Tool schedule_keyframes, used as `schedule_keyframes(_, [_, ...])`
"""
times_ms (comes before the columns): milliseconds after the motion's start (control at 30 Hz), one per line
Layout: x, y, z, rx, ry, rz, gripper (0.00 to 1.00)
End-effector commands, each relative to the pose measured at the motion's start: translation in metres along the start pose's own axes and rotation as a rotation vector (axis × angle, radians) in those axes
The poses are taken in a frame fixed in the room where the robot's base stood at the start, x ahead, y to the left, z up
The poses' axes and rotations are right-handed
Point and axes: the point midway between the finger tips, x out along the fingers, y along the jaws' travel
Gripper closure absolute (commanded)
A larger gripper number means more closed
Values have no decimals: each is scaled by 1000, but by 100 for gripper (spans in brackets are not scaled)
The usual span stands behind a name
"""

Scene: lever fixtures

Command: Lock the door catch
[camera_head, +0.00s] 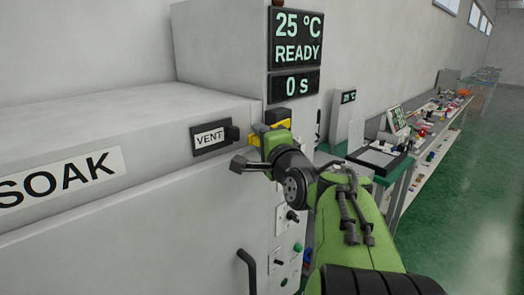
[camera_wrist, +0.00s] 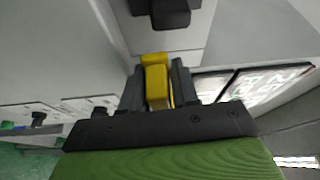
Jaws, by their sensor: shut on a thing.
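The door catch shows a yellow handle (camera_wrist: 155,60) in the wrist view, below a dark block (camera_wrist: 170,14) on a pale plate. My gripper (camera_wrist: 158,86) has one dark finger on each side of the yellow handle and is shut on it. In the head view, yellow parts of the catch (camera_head: 254,139) show beside my gripper (camera_head: 264,133), at the front edge of the grey cabinet. My gripper hides much of the catch there, and I cannot tell its exact angle.
A dark VENT fixture (camera_head: 210,137) sits just left of my gripper. A black bent handle (camera_head: 247,268) stands out below. Display panels (camera_head: 296,38) read 25 °C, READY and 0 s. A cluttered bench (camera_head: 428,150) runs along the right; the green floor (camera_head: 470,200) there is clear.

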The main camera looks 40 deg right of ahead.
Motion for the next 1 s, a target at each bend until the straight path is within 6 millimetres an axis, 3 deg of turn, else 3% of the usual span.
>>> schedule_keyframes(100, [0, 10, 0, -38, -1, -13, 100])
schedule_keyframes(700, [0, 8, 0, -82, -2, -32, 100])
schedule_keyframes(733, [0, 8, 0, -82, -2, -32, 69])
schedule_keyframes(800, [0, 8, 0, -82, -2, -32, 58])
schedule_keyframes(1000, [0, 10, 0, -81, -2, -29, 55])
